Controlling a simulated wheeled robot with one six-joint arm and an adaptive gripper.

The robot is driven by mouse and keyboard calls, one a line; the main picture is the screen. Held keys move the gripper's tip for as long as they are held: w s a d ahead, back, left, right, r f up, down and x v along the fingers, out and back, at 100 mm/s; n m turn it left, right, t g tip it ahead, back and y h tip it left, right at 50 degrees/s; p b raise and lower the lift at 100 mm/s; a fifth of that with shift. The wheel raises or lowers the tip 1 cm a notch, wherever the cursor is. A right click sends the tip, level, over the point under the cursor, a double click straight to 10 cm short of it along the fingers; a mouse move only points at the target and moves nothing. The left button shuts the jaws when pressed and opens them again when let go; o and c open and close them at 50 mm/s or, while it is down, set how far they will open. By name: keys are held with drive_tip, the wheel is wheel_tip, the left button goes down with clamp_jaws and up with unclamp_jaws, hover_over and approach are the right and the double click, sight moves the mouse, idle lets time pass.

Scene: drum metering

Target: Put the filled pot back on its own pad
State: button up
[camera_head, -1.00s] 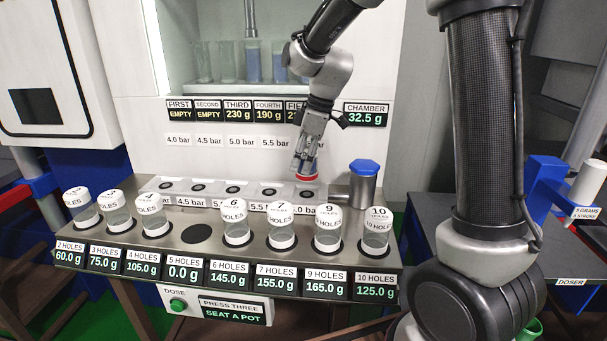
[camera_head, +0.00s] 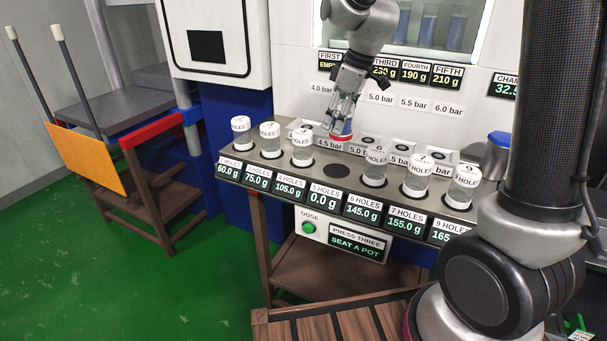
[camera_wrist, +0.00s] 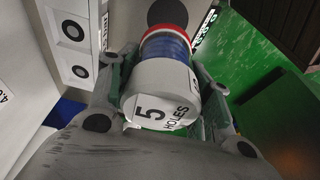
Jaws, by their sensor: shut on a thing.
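My gripper (camera_head: 343,118) is shut on the pot marked 5 HOLES. In the wrist view the pot (camera_wrist: 166,92) has a white lid facing the camera, blue contents and a red ring at its far end. In the head view only the pot's red end (camera_head: 341,138) shows clearly, below the fingers. The pot is held just behind and above the bare dark pad (camera_head: 336,170) in the front row, whose display reads 0.0 g. That dark pad also shows in the wrist view (camera_wrist: 167,12), beyond the pot's red end; a gap seems to lie between them.
Labelled pots stand on both sides of the bare pad, the 4 HOLES pot (camera_head: 302,147) to its left and the 6 HOLES pot (camera_head: 375,168) to its right. A row of pale seats (camera_head: 405,150) with dark circles runs behind. A blue-capped cylinder (camera_head: 497,150) stands at right.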

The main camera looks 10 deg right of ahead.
sight(335, 137)
drive_tip(key=shift+m, duration=0.3)
drive_tip(key=x, duration=0.5)
drive_tip(key=shift+s+d+f, duration=0.2)
drive_tip(key=shift+d+f, duration=0.1)
drive_tip(key=shift+f, duration=0.05)
drive_tip(key=shift+d+f, duration=0.1)
drive_tip(key=shift+f, duration=2.15)
drive_tip(key=shift+f, duration=0.1)
drive_tip(key=o, duration=1.4)
drive_tip(key=shift+o, duration=0.2)
